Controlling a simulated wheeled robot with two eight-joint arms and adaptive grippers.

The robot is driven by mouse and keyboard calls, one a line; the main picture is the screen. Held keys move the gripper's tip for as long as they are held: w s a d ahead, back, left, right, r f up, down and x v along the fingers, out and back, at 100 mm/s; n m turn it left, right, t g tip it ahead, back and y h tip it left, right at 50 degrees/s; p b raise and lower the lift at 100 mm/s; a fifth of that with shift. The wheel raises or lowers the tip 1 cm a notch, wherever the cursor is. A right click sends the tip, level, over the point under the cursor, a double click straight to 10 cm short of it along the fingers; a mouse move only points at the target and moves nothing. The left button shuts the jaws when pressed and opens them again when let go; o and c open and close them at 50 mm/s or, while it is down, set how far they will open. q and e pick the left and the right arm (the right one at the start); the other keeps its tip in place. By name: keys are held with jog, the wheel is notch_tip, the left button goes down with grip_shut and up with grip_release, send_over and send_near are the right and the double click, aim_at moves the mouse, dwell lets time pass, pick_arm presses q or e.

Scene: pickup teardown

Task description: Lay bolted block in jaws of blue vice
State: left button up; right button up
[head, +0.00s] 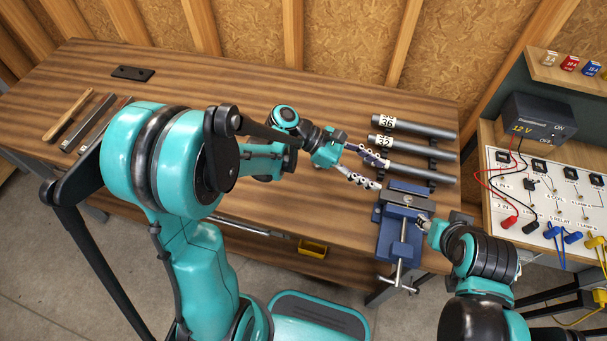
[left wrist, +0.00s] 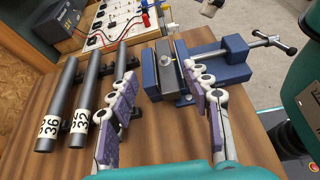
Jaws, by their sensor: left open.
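The blue vice (head: 388,238) stands at the right front edge of the bench. In the left wrist view the vice (left wrist: 236,70) is beyond my fingers. A grey, block-like piece (left wrist: 167,66) shows at its jaws; I cannot tell whether it is the bolted block or part of the jaws. My left gripper (head: 372,172) is open and empty, above the bench just left of the vice; its spread fingers show in the left wrist view (left wrist: 165,95). My right gripper (head: 425,223) is by the vice's right side, its fingertips too small to read.
Several dark pipes (head: 415,126) lie on holders behind the vice, two with number labels. A power supply (head: 538,122) and a board with leads (head: 545,190) stand at right. Hand tools (head: 85,118) lie far left. The bench's middle left is clear.

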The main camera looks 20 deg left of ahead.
pick_arm(q)
jog(key=s+a+m+t+y, duration=0.3)
jog(key=s+a+m+y, duration=0.2)
jog(key=a+m, duration=0.4)
jog(key=s+a+m+t+y, duration=0.3)
jog(key=s+a+m+y, duration=0.2)
jog(key=a+m+y, duration=0.3)
jog(key=shift+a+r+m+t, duration=0.4)
jog(key=shift+a+r, duration=0.05)
jog(key=shift+a, duration=0.8)
jog(key=shift+f, duration=0.15)
jog(key=shift+f+b, duration=0.3)
jog(key=shift+b, duration=0.1)
